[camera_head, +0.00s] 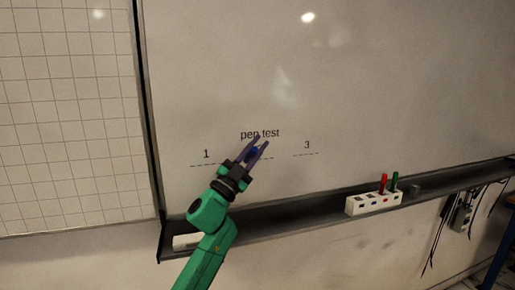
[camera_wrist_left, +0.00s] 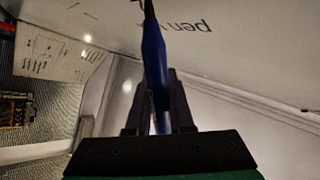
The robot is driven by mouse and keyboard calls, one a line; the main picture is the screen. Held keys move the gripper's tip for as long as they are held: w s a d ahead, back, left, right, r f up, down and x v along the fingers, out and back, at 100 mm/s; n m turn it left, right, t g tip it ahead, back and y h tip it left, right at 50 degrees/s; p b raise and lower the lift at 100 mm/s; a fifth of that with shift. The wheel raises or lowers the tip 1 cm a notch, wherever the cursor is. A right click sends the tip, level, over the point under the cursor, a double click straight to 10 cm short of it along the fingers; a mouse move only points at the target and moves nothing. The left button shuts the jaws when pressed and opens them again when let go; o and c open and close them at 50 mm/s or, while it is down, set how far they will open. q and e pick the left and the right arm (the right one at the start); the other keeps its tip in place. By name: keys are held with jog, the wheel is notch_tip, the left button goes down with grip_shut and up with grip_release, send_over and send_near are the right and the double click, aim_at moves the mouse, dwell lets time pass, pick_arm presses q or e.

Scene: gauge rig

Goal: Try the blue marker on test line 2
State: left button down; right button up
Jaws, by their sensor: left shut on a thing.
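My left gripper (camera_head: 261,141) is in front of the whiteboard (camera_head: 350,80), over the space between lines 1 and 3. It is shut on the blue marker (camera_head: 253,153). In the left wrist view the blue marker (camera_wrist_left: 155,65) stands up between the fingers, its dark tip end toward the board. I cannot tell whether the tip touches the board. Test line 2 (camera_head: 266,158) shows only as a few dashes beside the gripper; its number is hidden. My right gripper is not in view.
"Pen test" lettering (camera_head: 268,133) is above the lines. Line 1 (camera_head: 206,165) and line 3 (camera_head: 306,154) look dashed and bare. The dark tray (camera_head: 290,216) below holds a white marker holder (camera_head: 373,203) with a red marker (camera_head: 383,183) and a green marker (camera_head: 394,181).

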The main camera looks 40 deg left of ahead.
pick_arm(q)
jog(key=shift+w+a, duration=0.55)
jog(key=shift+a, duration=0.2)
dwell(0.3)
jog(key=shift+w+d, duration=0.1)
jog(key=shift+w+d+b, duration=0.75)
jog(key=shift+w+d, duration=2.3)
jog(key=shift+w, duration=1.45)
jog(key=shift+s+a, duration=2.7)
jog(key=shift+s, duration=2.15)
jog(key=shift+s+d, duration=0.75)
jog(key=shift+d, duration=0.3)
jog(key=shift+s+d, duration=0.75)
jog(key=shift+d, duration=0.25)
jog(key=shift+s+d, duration=0.45)
jog(key=shift+d, duration=0.15)
jog(key=shift+s+d, duration=0.4)
jog(key=shift+d, duration=0.2)
